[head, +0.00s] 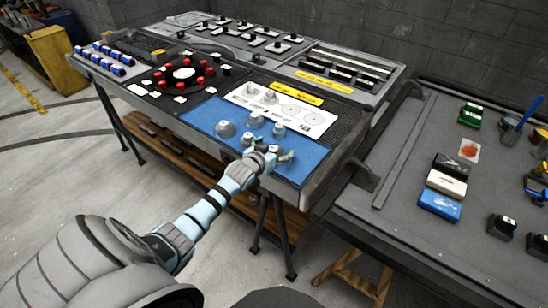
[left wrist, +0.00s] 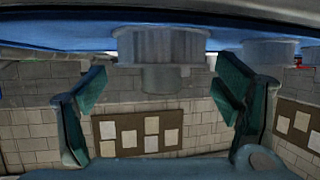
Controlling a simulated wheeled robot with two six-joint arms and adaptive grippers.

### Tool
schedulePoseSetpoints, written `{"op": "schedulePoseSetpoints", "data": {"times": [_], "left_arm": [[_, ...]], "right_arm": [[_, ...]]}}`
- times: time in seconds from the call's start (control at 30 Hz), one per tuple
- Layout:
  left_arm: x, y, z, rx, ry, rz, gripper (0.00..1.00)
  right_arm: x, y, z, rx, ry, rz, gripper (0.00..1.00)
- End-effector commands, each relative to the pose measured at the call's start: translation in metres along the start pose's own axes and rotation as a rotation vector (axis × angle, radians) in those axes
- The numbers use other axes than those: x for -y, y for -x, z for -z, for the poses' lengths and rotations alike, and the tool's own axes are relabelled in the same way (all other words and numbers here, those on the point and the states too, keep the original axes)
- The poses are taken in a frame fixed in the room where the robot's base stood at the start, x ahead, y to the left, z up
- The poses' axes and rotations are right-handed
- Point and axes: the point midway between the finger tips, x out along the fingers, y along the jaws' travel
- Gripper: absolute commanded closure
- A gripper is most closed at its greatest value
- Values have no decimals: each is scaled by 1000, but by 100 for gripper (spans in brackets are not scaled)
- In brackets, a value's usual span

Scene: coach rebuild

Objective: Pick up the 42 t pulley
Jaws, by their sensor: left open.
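Several grey pulleys stand on a blue mat (head: 197,113) on the workbench, including one at the left (head: 225,129), one at the back (head: 256,120) and one at the right (head: 279,130). No tooth count is readable, so I cannot tell which is the 42 t pulley. My left gripper (head: 270,155) is low over the mat's front part, just in front of the pulleys. In the left wrist view, which appears upside down, its fingers (left wrist: 160,95) are open, with a ribbed pulley (left wrist: 160,47) in line with the gap between them. Another pulley (left wrist: 270,52) is at the right.
A white sheet (head: 290,108) with printed circles and grey pulleys lies behind the mat. A black board with red knobs (head: 184,75) is at the left. A grey side table (head: 400,225) with coloured boxes stands at the right. The mat's right part is clear.

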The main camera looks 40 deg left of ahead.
Motion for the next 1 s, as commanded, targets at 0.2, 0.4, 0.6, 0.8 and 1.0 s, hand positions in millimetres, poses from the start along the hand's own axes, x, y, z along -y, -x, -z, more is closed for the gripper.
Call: {"op": "schedulePoseSetpoints", "data": {"times": [0.2,0.4,0.6,0.8,1.0], "left_arm": [[0,1,1,0,-1,0,36],[0,1,1,1,-1,0,68],[0,1,0,3,-1,1,94],[0,1,0,4,-1,1,94],[1,7,15,2,-2,1,94]], "right_arm": [[1,1,0,0,-1,2,60],[2,1,0,0,-1,2,60],[2,1,0,0,-1,2,60],[2,1,0,-1,-1,2,60],[1,7,1,-1,-1,2,60]]}}
